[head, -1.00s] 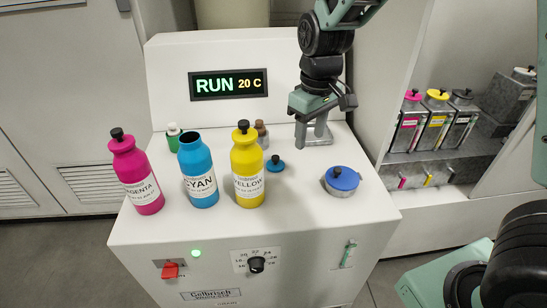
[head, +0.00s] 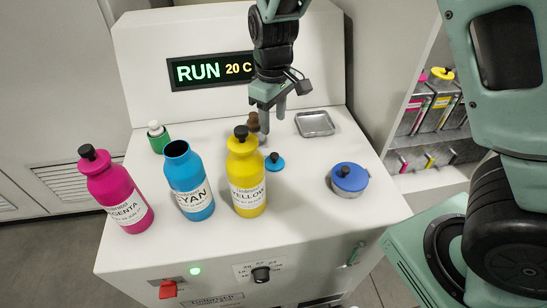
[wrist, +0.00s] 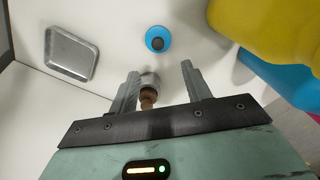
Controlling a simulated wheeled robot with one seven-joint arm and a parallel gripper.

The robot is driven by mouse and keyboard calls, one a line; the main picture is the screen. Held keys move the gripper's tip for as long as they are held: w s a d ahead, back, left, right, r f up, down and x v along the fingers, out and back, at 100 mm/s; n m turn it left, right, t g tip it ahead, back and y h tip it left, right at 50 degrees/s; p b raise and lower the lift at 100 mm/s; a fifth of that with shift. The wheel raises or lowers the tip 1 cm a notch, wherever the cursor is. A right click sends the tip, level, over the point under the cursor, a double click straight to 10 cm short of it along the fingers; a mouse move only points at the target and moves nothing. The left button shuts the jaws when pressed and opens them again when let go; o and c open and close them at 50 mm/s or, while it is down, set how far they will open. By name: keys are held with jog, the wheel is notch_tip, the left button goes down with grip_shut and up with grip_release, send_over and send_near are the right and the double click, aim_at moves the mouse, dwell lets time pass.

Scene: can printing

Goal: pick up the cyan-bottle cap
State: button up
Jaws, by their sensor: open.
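The cyan-bottle cap (head: 275,161) is a small blue disc with a black knob, lying on the white machine top just right of the yellow bottle (head: 245,178). It also shows in the wrist view (wrist: 158,32), beyond the fingertips. The cyan bottle (head: 189,183) stands open and uncapped between the magenta and yellow bottles. My gripper (head: 272,122) is open and empty, behind and above the cap. In the wrist view my gripper (wrist: 160,70) has its fingers spread, with a small brown-topped bottle (wrist: 148,97) seen between them.
The magenta bottle (head: 117,193) stands at left, a green white-topped bottle (head: 158,139) behind. A metal tray (head: 314,124) lies at back right, a blue-lidded tin (head: 349,179) at right. The white surface between cap and tin is clear.

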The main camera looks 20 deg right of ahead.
jog(key=p, duration=0.1)
send_over(274, 155)
notch_tip(274, 155, down, 7)
jog(key=shift+f, duration=0.15)
jog(key=shift+f+p, duration=0.6)
jog(key=shift+d+f+p, duration=0.1)
jog(key=shift+f+p, duration=0.5)
jog(key=shift+f, duration=1.4)
jog(key=c, duration=1)
